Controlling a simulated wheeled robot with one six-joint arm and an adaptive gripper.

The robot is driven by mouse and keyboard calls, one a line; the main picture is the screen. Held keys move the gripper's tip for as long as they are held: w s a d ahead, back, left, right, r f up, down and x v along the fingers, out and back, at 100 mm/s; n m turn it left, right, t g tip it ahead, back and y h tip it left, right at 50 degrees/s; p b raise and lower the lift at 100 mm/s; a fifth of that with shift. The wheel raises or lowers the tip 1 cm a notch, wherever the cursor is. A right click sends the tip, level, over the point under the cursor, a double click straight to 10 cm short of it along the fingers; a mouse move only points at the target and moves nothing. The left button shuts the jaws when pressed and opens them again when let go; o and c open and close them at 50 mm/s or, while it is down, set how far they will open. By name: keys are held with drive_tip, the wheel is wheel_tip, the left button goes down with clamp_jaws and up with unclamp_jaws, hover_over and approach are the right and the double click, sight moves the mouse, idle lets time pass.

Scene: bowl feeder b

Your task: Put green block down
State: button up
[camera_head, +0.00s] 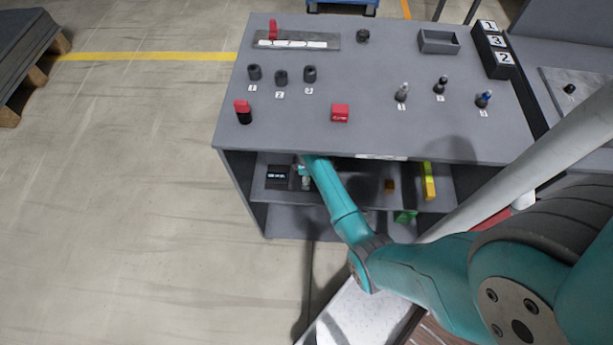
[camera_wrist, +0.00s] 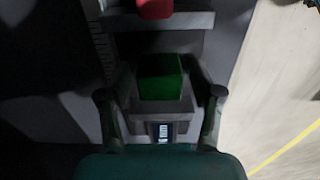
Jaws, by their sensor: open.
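In the wrist view a green block (camera_wrist: 160,77) sits on a grey base in dim light, between the two fingers of my gripper (camera_wrist: 160,94). The fingers are open, one on each side of the block, with a gap visible on both sides. Whether the block rests fully on the base is hard to tell in the dark. In the head view my gripper (camera_head: 305,180) is partly hidden under the tabletop, at the left of the shelf beside a black labelled box (camera_head: 278,176). The green block between my fingers cannot be made out there.
The grey table (camera_head: 270,135) overhangs the shelf (camera_head: 345,197). A yellow block (camera_head: 428,182), a brown block (camera_head: 390,186) and another green object (camera_head: 405,216) are below it at right. A red object (camera_wrist: 155,8) is ahead in the wrist view.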

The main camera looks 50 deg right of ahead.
drive_tip(key=shift+r, duration=0.1)
wheel_tip(320, 180, up, 8)
drive_tip(key=shift+f, duration=0.2)
drive_tip(key=shift+s+a+f, duration=0.2)
drive_tip(key=shift+a+f, duration=0.05)
drive_tip(key=shift+f, duration=0.05)
drive_tip(key=s+a+f+m+t+h, duration=0.1)
drive_tip(key=s+a+f+m+t, duration=0.2)
drive_tip(key=s+a, duration=0.4)
drive_tip(key=s+a+r+t, duration=0.2)
drive_tip(key=s+a+t, duration=0.2)
drive_tip(key=s+a, duration=0.45)
drive_tip(key=s+a+r+m+t, duration=0.1)
drive_tip(key=s+r+t, duration=0.1)
drive_tip(key=s+r, duration=0.3)
drive_tip(key=s+a+r+m+t, duration=0.2)
drive_tip(key=s+r, duration=0.4)
drive_tip(key=r, duration=0.8)
drive_tip(key=s+a+r+m+t+y, duration=0.1)
drive_tip(key=s+r+t, duration=0.3)
drive_tip(key=r, duration=0.5)
drive_tip(key=shift+s+a+r+m, duration=0.3)
drive_tip(key=shift+s+a+r, duration=0.1)
drive_tip(key=shift+s+a, duration=0.35)
